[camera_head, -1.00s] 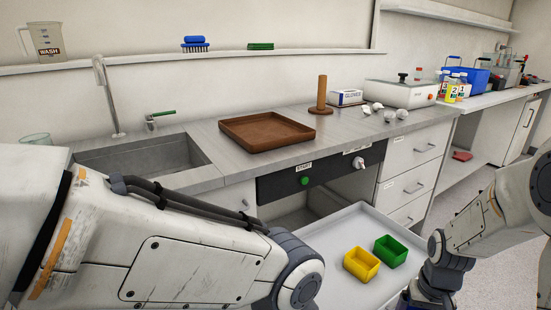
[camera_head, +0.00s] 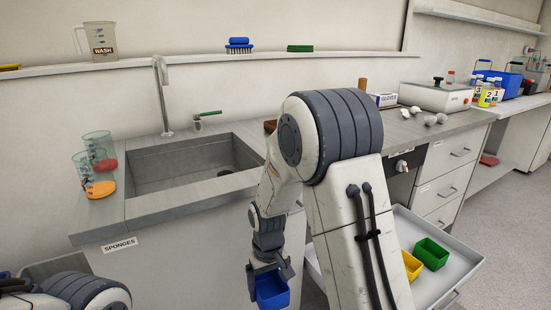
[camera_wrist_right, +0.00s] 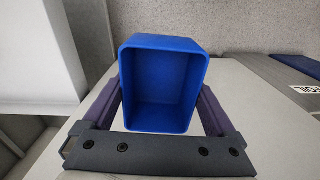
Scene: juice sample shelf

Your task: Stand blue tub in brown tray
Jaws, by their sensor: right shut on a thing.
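The blue tub (camera_head: 272,292) is held by my right gripper (camera_head: 268,270), low in front of the sink cabinet. In the right wrist view the blue tub (camera_wrist_right: 163,85) sits between both fingers of the gripper (camera_wrist_right: 160,100), its open side facing the camera. The brown tray (camera_head: 270,126) lies on the counter right of the sink; only a small edge shows, the rest hidden behind my right arm. The tub is apart from the tray and well below counter height. My left arm shows at the bottom left, but its gripper is not visible.
A pulled-out drawer holds a yellow tub (camera_head: 411,266) and a green tub (camera_head: 431,253). The sink (camera_head: 190,168) has a tall faucet (camera_head: 163,95) behind it. Glass beakers (camera_head: 97,150) stand on the counter's left end. A wooden post (camera_head: 362,85) stands behind my arm.

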